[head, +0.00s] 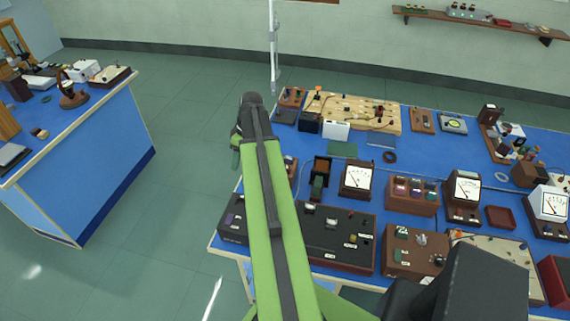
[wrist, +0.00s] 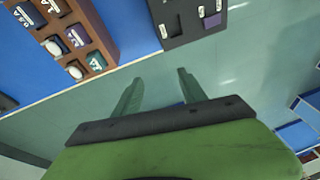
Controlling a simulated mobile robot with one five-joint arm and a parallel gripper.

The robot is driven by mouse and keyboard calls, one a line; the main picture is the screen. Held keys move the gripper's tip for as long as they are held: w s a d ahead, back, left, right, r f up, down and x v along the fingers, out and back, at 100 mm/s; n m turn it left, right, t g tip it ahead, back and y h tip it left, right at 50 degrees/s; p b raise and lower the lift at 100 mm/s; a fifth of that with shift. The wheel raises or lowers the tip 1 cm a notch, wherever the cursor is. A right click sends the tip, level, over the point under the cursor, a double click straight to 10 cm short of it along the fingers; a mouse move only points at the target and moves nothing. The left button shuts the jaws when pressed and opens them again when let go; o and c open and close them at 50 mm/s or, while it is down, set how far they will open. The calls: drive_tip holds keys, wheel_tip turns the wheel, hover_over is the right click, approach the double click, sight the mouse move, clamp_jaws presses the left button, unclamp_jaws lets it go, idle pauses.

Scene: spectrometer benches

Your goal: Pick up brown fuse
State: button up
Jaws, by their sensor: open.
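I cannot make out a brown fuse for certain in either view; the small parts on the benches are too small to tell apart. My gripper (head: 236,150) is at the far end of the raised green arm in the head view, over the floor gap left of the right bench. In the wrist view my gripper (wrist: 160,78) has its two green fingers apart, open, with nothing between them. Ahead of it are a brown box (wrist: 98,30) with white-labelled parts in compartments and a black panel (wrist: 180,38) with white and purple parts.
The right blue bench (head: 453,142) is crowded with meters (head: 357,179), a black panel (head: 330,262), and a compartmented brown box (head: 412,207). Another blue bench (head: 85,165) stands at left. Clear floor (head: 185,190) lies between them. A thin white pole (head: 273,50) rises behind the arm.

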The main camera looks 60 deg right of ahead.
drive_tip(key=s+d+r+t+p, duration=0.1)
drive_tip(key=s+d+r, duration=0.2)
drive_tip(key=s+d, duration=0.85)
drive_tip(key=n+t, duration=0.1)
approach(287, 166)
drive_tip(key=f+b, duration=0.1)
drive_tip(key=b, duration=0.2)
drive_tip(key=a+f+b, duration=0.1)
drive_tip(key=b, duration=0.3)
drive_tip(key=w+f+b, duration=0.1)
drive_tip(key=b, duration=0.2)
drive_tip(key=shift+w+a+f+h, duration=0.1)
drive_tip(key=shift+a+h, duration=0.05)
drive_tip(key=shift+h, duration=0.15)
drive_tip(key=shift+w+f+b, duration=0.2)
drive_tip(key=shift+b, duration=0.15)
drive_tip(key=shift+r, duration=0.1)
drive_tip(key=b+x, duration=0.4)
drive_tip(key=x, duration=0.1)
drive_tip(key=shift+b, duration=0.35)
drive_tip(key=shift+w+a, duration=0.1)
clamp_jaws()
